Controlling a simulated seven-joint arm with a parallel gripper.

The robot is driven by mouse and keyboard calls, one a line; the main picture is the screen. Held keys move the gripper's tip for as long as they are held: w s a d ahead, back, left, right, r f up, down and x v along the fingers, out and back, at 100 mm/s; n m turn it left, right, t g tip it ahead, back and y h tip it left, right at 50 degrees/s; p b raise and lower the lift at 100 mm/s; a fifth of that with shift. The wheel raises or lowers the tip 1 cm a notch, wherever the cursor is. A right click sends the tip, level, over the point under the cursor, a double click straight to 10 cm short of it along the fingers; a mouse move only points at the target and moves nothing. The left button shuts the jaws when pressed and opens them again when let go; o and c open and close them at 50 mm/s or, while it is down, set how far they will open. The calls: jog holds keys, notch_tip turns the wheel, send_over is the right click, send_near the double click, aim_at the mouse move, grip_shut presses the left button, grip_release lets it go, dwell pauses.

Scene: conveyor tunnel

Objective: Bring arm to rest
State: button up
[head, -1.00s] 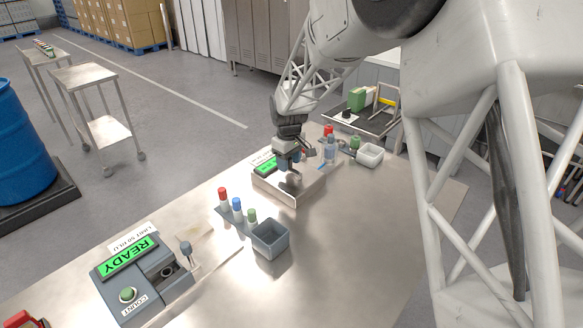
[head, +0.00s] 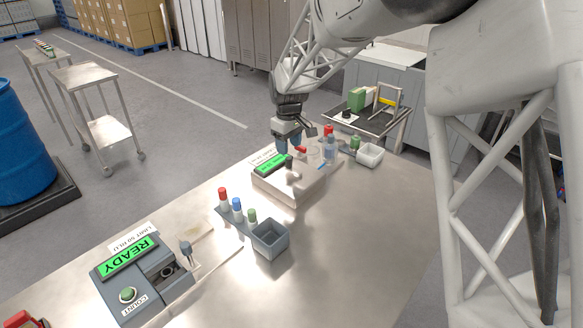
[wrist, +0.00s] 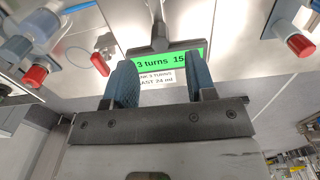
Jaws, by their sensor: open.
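My gripper (head: 289,146) hangs at the far part of the steel table, over the rear edge of the white device (head: 290,186) with a green display. In the wrist view my gripper (wrist: 163,76) has its two blue fingers apart with nothing between them. A dark T-shaped handle (wrist: 160,42) stands just beyond the gap between the fingers. I cannot tell the exact height of the fingertips above the device.
Nearer are several capped vials, a grey bin (head: 270,238) and a counter reading READY (head: 128,256). The table's right front is clear.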

dwell(0.3)
jog(key=s+d+r+m+t, duration=0.15)
jog(key=s+d+r, duration=0.4)
jog(key=s, duration=0.55)
jog(key=s+d+r+m, duration=0.35)
jog(key=s+r, duration=0.25)
jog(key=s, duration=0.4)
jog(key=s+d+m, duration=0.2)
jog(key=s, duration=0.9)
jog(key=s+d+f+m+t, duration=0.1)
jog(key=s+d+m, duration=0.1)
jog(key=s, duration=0.9)
jog(key=shift+s+d+f, duration=0.25)
jog(key=shift+s+d, duration=0.15)
jog(key=shift+d, duration=0.2)
